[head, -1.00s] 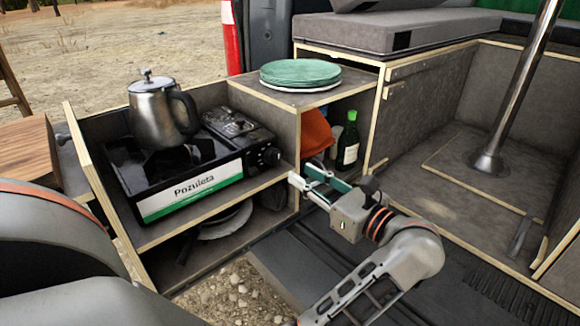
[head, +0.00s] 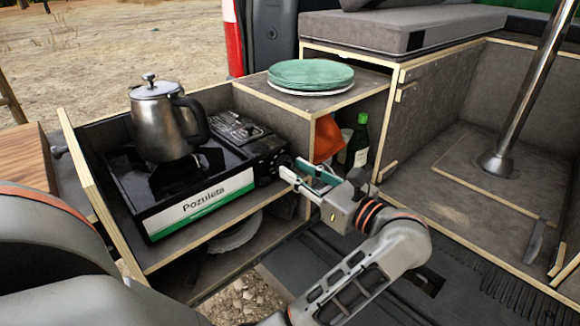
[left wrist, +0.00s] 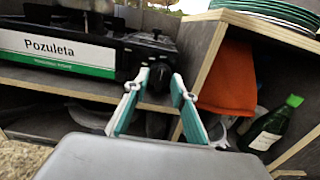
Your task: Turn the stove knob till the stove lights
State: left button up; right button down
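The black camping stove (head: 140,196) with a white and green "Pozuleta" front panel sits on a shelf at the left of the head view. Its dark knob (head: 272,166) is at the right end of the front, partly covered by my gripper. The knob also shows in the left wrist view (left wrist: 160,73), between the fingertips. My left gripper (head: 288,172) is at the knob with its fingers apart on either side; I see no firm contact. In the left wrist view the gripper (left wrist: 159,80) looks open. My right gripper is not in view. I see no flame.
A metal kettle (head: 162,122) stands on the stove. Green plates (head: 311,74) are stacked on the cabinet right of it. An orange cloth (head: 327,138) and a green bottle (head: 358,143) are in the compartment below. A metal pole (head: 520,95) stands at the right.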

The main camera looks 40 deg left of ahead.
pick_arm(q)
jog(key=shift+a, duration=0.2)
jog(key=shift+d, duration=0.1)
grip_shut()
